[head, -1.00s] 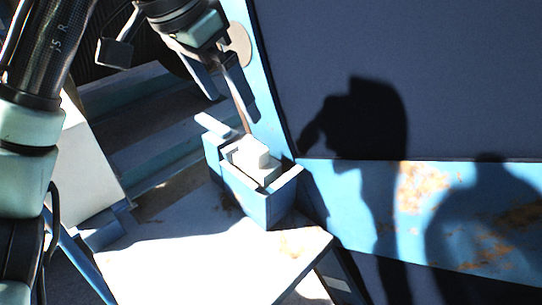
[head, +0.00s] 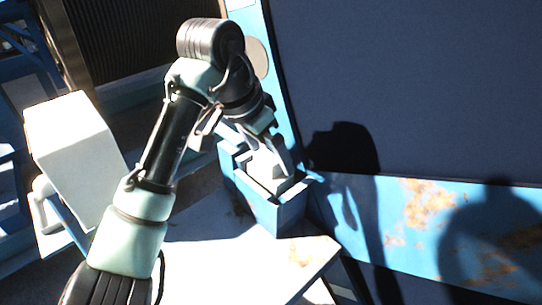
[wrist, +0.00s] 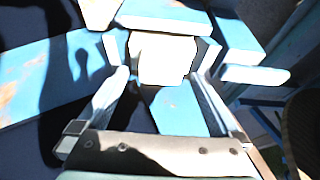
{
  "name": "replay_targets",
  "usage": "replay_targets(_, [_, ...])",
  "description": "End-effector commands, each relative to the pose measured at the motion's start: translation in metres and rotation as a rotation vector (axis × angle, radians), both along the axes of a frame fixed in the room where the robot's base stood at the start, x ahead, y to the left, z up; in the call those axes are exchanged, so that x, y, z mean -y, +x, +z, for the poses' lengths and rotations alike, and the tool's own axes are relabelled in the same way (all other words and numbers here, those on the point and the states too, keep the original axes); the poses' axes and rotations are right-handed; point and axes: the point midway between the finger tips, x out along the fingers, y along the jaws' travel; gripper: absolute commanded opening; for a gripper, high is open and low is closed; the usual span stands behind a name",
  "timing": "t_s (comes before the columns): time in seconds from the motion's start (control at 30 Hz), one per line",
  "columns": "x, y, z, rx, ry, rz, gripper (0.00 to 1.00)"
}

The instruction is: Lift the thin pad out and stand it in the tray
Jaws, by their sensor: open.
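A blue open-topped box (head: 277,213) stands on a pale platform, against the blue frame. A pale block (head: 262,168) sits inside it, its top showing above the rim. My gripper (head: 265,150) is over the box, pointing down, with its fingers close to the block. In the wrist view, my gripper (wrist: 162,74) is open and the pale block (wrist: 162,58) lies between and just beyond the fingertips. I cannot tell whether they touch it. A light-topped slab (wrist: 255,75) shows at the box's side. I cannot tell which piece is the thin pad.
The pale platform (head: 205,265) has free room in front of the box. A large dark panel (head: 420,85) with a rusty blue lower rail (head: 415,215) rises close on the right. A white box (head: 75,135) stands at the left.

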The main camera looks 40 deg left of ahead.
Motion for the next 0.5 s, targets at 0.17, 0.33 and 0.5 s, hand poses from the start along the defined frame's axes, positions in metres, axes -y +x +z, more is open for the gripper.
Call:
replay_targets(0.17, [-0.0003,0.0012,-0.0032,0.002,0.0,0.001,1.0])
replay_targets(0.33, [-0.0002,0.0011,-0.003,0.001,0.001,0.0,0.86])
replay_targets(0.5, [-0.0001,0.0011,-0.0029,0.001,0.0,0.0,0.55])
